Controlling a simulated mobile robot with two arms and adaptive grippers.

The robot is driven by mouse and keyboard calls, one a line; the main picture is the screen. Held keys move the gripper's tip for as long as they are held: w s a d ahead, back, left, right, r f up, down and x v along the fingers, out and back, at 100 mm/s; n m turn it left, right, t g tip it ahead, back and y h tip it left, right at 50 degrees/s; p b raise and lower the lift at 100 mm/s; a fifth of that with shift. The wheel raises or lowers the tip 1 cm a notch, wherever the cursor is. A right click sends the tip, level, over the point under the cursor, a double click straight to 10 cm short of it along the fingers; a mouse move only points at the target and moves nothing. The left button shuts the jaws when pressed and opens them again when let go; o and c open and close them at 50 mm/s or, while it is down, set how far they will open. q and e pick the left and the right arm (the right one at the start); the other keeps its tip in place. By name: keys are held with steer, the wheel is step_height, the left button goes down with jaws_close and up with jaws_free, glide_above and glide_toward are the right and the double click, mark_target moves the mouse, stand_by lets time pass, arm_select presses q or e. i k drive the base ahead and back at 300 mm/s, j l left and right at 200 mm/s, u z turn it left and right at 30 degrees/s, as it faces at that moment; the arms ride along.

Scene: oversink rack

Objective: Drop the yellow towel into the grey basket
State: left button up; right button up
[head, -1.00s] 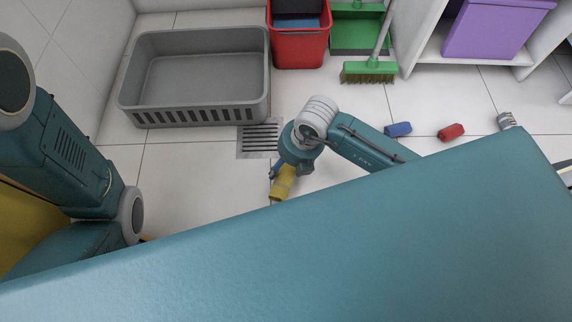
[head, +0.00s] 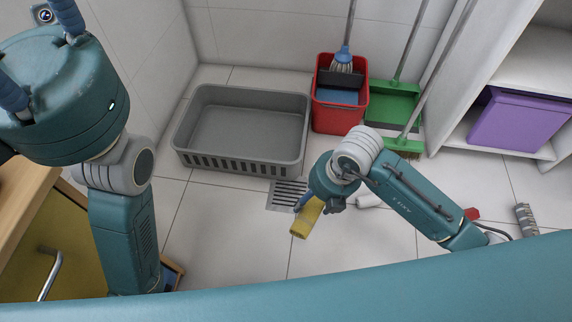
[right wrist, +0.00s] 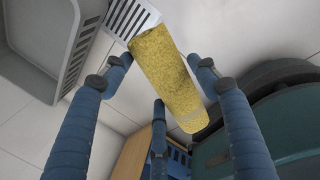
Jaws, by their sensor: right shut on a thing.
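The yellow towel (head: 306,219), a rolled cylinder, is held by my right gripper (head: 318,205) above the floor, just in front of the drain. In the right wrist view the towel (right wrist: 168,78) lies tilted between the blue fingers of the gripper (right wrist: 160,75). The grey basket (head: 240,166) stands on the floor against the back left wall, to the left of and beyond the towel. It looks empty. It also shows at the upper left of the right wrist view (right wrist: 40,75). My left gripper (head: 38,60) is partly in view at the top left; its fingertips are cut off.
A floor drain (head: 286,194) lies between basket and right gripper. A red bucket (head: 340,108) with a mop, a green dustpan (head: 390,105) and a green broom stand behind. A purple box (head: 515,130) sits in the right shelf. A wooden cabinet (head: 25,195) stands at left.

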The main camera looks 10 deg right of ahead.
mark_target(253, 138)
steer(key=i+l+u, duration=0.45)
steer(key=l+u, duration=0.2)
steer(key=i+l+u, duration=0.3)
steer(key=k, duration=0.1)
